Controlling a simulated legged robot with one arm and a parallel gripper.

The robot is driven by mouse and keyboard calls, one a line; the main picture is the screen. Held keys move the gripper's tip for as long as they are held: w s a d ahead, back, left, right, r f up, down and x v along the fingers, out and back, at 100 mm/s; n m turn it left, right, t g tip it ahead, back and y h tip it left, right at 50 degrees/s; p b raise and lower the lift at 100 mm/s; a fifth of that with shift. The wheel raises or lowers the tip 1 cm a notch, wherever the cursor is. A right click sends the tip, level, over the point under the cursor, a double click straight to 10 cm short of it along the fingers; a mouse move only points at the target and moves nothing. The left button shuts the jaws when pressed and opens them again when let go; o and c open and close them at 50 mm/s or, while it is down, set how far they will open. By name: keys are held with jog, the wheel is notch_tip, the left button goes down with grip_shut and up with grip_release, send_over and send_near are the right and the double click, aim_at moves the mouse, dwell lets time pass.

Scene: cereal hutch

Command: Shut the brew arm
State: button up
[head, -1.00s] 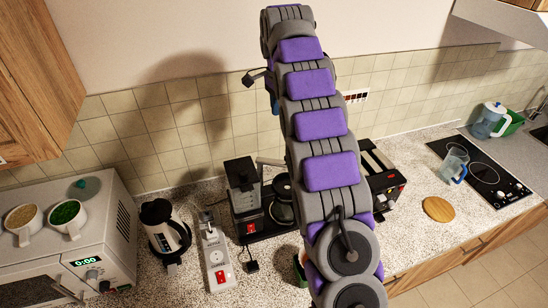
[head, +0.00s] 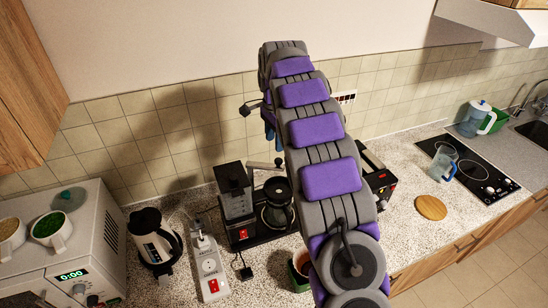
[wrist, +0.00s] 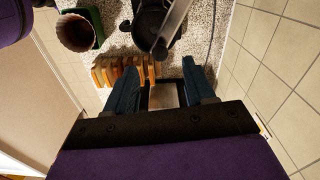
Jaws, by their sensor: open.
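The coffee machine (head: 237,195) stands on the counter against the tiled wall, with its dark glass carafe (head: 275,212) on its right. The brew arm (head: 262,165) appears as a pale bar sticking out from the top of the machine above the carafe. In the wrist view the brew arm (wrist: 173,28) is a grey metal bar slanting over the black carafe top. My gripper (wrist: 160,84) is open, its two blue fingers spread and apart from the bar. In the head view my arm hides most of the gripper and part of the carafe's right side.
Bread slices (wrist: 125,70) and a green container with a brown paper filter (wrist: 75,32) lie nearby in the wrist view. A black toaster (head: 380,188) stands right of my arm. A power strip (head: 211,265), kettle (head: 152,240) and microwave (head: 75,250) stand to the left.

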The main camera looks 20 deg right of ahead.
aim_at(279, 159)
jog(key=d+f, duration=0.1)
jog(key=f, duration=0.3)
jog(key=d+f, duration=0.1)
jog(key=f, duration=0.1)
jog(key=shift+d+f, duration=0.1)
jog(key=shift+d, duration=0.25)
jog(key=shift+a+f, duration=0.4)
jog(key=shift+f, duration=0.35)
jog(key=shift+a+f, duration=0.15)
jog(key=shift+a, duration=0.65)
jog(key=shift+d, duration=0.95)
jog(key=c, duration=0.5)
jog(key=shift+c, duration=0.9)
jog(key=shift+a, duration=0.4)
grip_shut()
